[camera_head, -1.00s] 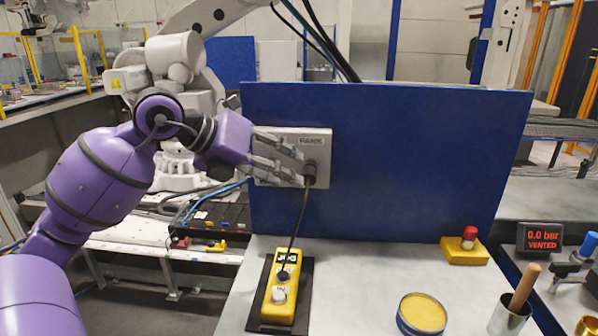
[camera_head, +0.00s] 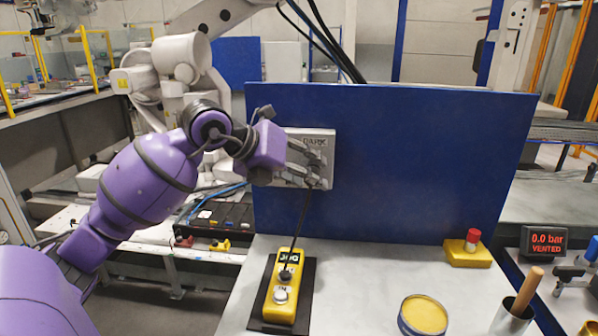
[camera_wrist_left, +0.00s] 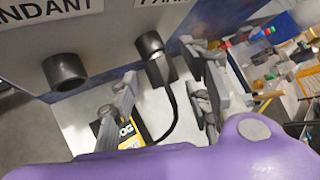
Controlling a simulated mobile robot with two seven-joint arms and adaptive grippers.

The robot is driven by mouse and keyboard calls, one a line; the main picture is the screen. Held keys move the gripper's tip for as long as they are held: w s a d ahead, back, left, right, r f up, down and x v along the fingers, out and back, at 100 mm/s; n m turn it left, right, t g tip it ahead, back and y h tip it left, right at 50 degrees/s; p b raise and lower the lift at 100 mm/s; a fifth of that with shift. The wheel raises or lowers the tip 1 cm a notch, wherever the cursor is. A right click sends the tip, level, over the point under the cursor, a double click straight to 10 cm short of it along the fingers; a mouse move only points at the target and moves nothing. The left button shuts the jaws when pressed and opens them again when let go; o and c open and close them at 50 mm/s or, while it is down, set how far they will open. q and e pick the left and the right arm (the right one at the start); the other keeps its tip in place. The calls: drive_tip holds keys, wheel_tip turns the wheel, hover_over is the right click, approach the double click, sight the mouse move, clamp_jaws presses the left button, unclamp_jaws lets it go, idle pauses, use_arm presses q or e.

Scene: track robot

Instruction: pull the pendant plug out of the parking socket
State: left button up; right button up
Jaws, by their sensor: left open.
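The black pendant plug (camera_wrist_left: 155,62) sits in the socket under the PARK label on the grey socket plate (camera_head: 328,150). Its black cable runs down to the yellow pendant (camera_head: 285,285), which lies on a dark pad on the bench. In the head view the plug is hidden behind my left gripper (camera_head: 318,170). The left gripper is open and in front of the plate. In the left wrist view its fingers show on either side of the plug, apart from each other; contact cannot be told. An empty black socket (camera_wrist_left: 65,72) is under the PENDANT label. My right gripper is out of view.
A blue panel (camera_head: 420,160) stands behind the bench and carries the plate. The bench middle is clear.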

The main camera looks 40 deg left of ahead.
sight(311, 189)
use_arm(q)
drive_tip(key=shift+c, duration=0.4)
clamp_jaws()
drive_tip(key=shift+s+d, duration=0.15)
drive_tip(key=shift+s, duration=0.1)
drive_tip(key=shift+s+d+p, duration=0.2)
drive_tip(key=shift+s+d, duration=0.3)
drive_tip(key=shift+s, duration=0.35)
drive_tip(key=shift+s+d+p, duration=0.2)
drive_tip(key=shift+s+d, duration=0.3)
drive_tip(key=shift+s, duration=0.3)
